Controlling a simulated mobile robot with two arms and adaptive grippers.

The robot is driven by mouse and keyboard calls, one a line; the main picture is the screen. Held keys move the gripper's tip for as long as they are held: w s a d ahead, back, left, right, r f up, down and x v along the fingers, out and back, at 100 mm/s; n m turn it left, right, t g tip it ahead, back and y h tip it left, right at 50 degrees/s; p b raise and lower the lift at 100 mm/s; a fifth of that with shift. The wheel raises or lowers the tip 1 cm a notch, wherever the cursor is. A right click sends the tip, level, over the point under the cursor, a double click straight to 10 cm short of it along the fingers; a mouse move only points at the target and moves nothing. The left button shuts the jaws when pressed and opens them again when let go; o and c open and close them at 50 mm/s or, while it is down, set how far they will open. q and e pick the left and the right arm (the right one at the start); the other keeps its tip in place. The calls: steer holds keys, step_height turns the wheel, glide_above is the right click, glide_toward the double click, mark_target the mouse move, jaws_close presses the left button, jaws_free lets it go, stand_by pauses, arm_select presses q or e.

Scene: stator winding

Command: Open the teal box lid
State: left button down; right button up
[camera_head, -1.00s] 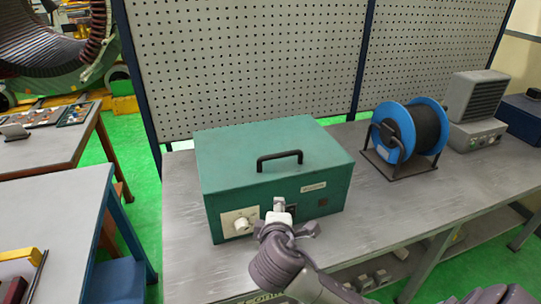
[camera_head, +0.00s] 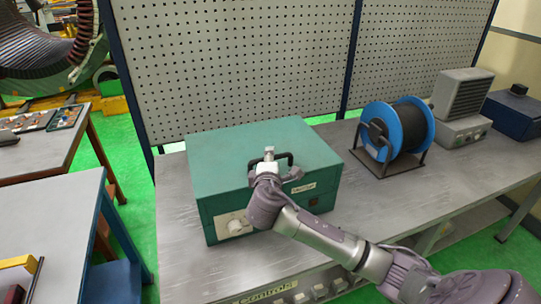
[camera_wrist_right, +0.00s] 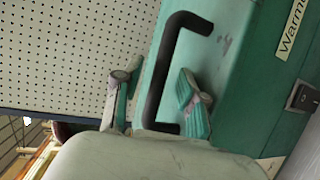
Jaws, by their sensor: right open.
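The teal box (camera_head: 215,205) stands on the grey workbench, and its lid (camera_head: 230,145) lies flat and closed on top. A black handle (camera_head: 287,157) rises from the lid near its front edge. My right gripper (camera_head: 270,157) is at the handle's left part, partly hiding it. In the right wrist view the handle (camera_wrist_right: 158,75) passes between the two spread fingers of my right gripper (camera_wrist_right: 155,97), which is open; I cannot tell whether they touch it. My left gripper is not in view.
A blue cable reel (camera_head: 400,135) stands to the right of the box, with a grey heater-like unit (camera_head: 462,105) and a dark blue box (camera_head: 515,115) beyond. A pegboard (camera_head: 235,65) rises behind the bench. Bench top between box and reel is clear.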

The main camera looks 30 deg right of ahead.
steer(key=shift+w+d+f, duration=0.15)
steer(key=shift+w+d, duration=0.3)
steer(key=shift+w, duration=0.1)
jaws_close()
